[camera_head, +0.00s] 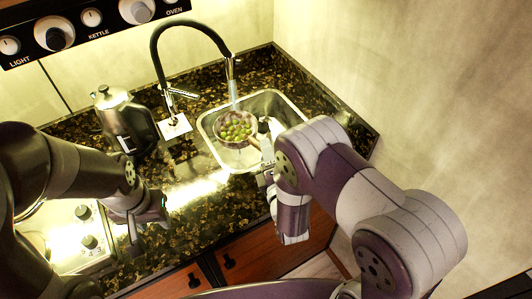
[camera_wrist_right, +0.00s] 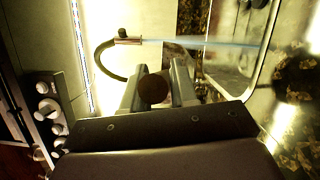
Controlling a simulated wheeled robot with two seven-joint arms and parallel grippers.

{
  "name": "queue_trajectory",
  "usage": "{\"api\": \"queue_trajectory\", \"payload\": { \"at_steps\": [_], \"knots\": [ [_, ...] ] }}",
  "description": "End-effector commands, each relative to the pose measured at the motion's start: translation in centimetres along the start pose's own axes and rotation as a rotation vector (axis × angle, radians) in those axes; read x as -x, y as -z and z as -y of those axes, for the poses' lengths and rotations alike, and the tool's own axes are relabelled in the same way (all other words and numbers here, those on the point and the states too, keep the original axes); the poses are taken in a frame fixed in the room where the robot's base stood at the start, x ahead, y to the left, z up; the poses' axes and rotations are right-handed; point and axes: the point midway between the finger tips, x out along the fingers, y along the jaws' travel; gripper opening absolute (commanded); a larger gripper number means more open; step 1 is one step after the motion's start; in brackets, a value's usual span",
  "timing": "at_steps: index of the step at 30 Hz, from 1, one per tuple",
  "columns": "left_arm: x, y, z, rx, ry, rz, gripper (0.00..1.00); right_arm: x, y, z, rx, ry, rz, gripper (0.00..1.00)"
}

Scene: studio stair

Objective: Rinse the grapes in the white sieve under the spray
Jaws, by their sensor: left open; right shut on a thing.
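The sieve (camera_head: 217,121), full of green grapes (camera_head: 236,131), is over the sink. Its short brown handle (camera_head: 254,144) points toward my right gripper (camera_head: 266,152), which is shut on it. In the right wrist view the handle's round end (camera_wrist_right: 153,90) shows between the fingers; the bowl is hidden there. Spray (camera_head: 233,92) falls from the black tap's nozzle (camera_head: 230,68) to about the sieve's far rim; I cannot tell how much reaches the grapes. It also shows in the right wrist view (camera_wrist_right: 195,41). My left gripper (camera_head: 152,218) is open and empty over the counter.
The steel sink (camera_head: 291,115) is set in a dark speckled counter (camera_head: 190,228). A metal kettle (camera_head: 124,120) stands left of the tap. A hob (camera_head: 66,225) is at the left. A small white thing (camera_head: 272,126) is by the sieve's right side.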

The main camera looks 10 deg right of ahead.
Motion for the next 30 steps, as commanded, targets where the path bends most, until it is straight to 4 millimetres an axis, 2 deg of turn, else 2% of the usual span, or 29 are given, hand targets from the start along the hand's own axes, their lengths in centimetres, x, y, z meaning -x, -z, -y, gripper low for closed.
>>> {"api": "queue_trajectory", "payload": {
  "at_steps": [21,30],
  "knots": [
    [-4.5,-0.5,0.0,0.000,0.000,0.000,0.43,-9.2,-2.0,2.8,-0.001,-0.005,0.003,0.00],
    [-5.4,-0.6,0.0,0.000,0.000,0.000,0.43,-10.9,-2.4,3.0,-0.001,-0.004,0.002,0.00]
  ]
}}
